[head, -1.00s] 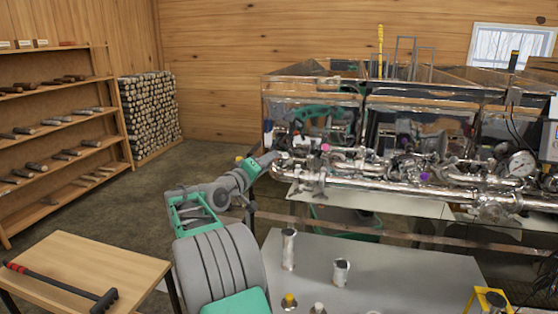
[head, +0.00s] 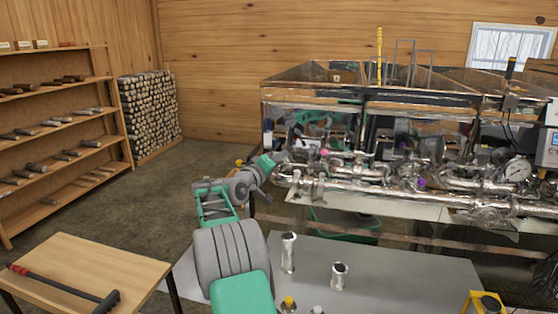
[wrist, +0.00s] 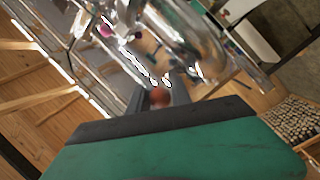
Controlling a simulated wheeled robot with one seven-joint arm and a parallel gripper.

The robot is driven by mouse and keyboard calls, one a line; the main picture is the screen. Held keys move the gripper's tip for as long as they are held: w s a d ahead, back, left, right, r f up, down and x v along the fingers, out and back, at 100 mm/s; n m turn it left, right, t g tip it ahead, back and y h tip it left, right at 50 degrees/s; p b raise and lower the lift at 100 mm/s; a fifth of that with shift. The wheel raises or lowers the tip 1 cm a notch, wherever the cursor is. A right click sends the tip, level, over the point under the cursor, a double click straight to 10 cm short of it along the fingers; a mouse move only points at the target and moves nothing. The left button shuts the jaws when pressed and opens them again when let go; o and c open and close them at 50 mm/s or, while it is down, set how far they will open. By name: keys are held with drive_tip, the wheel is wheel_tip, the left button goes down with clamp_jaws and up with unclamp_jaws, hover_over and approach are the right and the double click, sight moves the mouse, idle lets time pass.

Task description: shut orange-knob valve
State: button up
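A small orange knob (head: 239,162) shows just left of my wrist in the head view, at the left end of the evaporator's pipework. In the wrist view a blurred reddish-orange round thing (wrist: 160,96) lies just beyond the dark edge of my gripper; I cannot tell whether it is the same knob or whether it is touched. My gripper (head: 280,160) is at the left end of the shiny pipes, its fingers hard to make out against them. The wrist view shows its green body and dark parts, but not the finger gap clearly.
A pink knob (head: 324,153) and a purple knob (head: 421,182) sit on the pipework (head: 380,190) to the right. A grey table (head: 390,265) with metal cylinders stands in front. A wooden table (head: 90,265) with a red-handled tool is at lower left. Open floor lies left of my arm.

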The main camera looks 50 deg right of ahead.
clamp_jaws()
drive_tip(key=shift+f, duration=0.1)
idle(0.8)
